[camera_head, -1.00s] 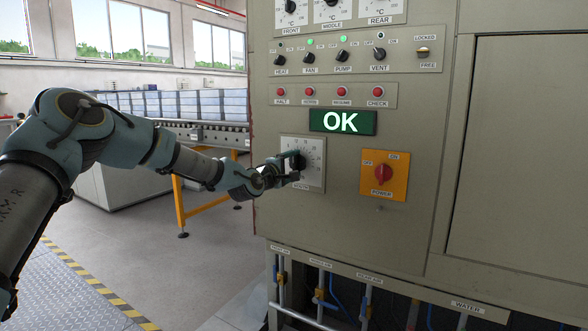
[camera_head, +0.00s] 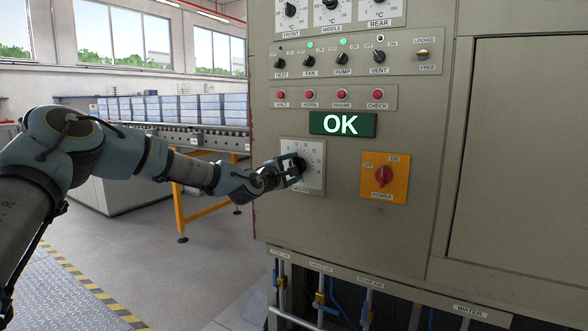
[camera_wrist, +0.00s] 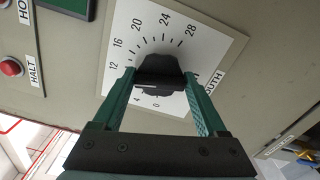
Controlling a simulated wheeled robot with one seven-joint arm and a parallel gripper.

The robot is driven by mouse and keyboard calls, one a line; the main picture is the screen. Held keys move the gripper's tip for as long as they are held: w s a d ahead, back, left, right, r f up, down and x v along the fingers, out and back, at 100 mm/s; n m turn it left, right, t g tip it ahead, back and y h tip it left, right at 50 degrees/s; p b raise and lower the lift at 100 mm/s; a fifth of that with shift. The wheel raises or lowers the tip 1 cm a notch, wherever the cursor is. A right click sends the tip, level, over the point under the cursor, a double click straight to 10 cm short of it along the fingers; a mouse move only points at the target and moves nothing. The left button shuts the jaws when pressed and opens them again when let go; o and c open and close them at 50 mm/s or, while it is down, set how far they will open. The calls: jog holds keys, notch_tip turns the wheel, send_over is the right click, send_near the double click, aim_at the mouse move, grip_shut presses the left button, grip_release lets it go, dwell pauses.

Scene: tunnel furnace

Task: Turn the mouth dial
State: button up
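The mouth dial is a black knob (camera_head: 298,163) on a white square scale plate (camera_head: 316,180) on the grey panel, below the green OK display. My gripper (camera_head: 291,172) is at the dial from the left, one finger above the knob and one below. In the wrist view the knob (camera_wrist: 158,68) fills the space between the two green fingertips, and the fingers appear to bear on its two sides. Scale numbers from 0 to 28 show around it.
An orange plate with a red power switch (camera_head: 383,174) is right of the dial. Pipes (camera_head: 320,300) run below the panel. A roller conveyor (camera_head: 215,135) stands behind my arm at left.

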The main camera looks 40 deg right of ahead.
jog(key=o, duration=0.4)
jog(key=shift+c, duration=0.2)
jog(key=shift+a, duration=0.15)
jog(key=b+v, duration=0.1)
jog(key=v, duration=0.9)
jog(key=shift+a, duration=0.25)
jog(key=shift+s, duration=0.1)
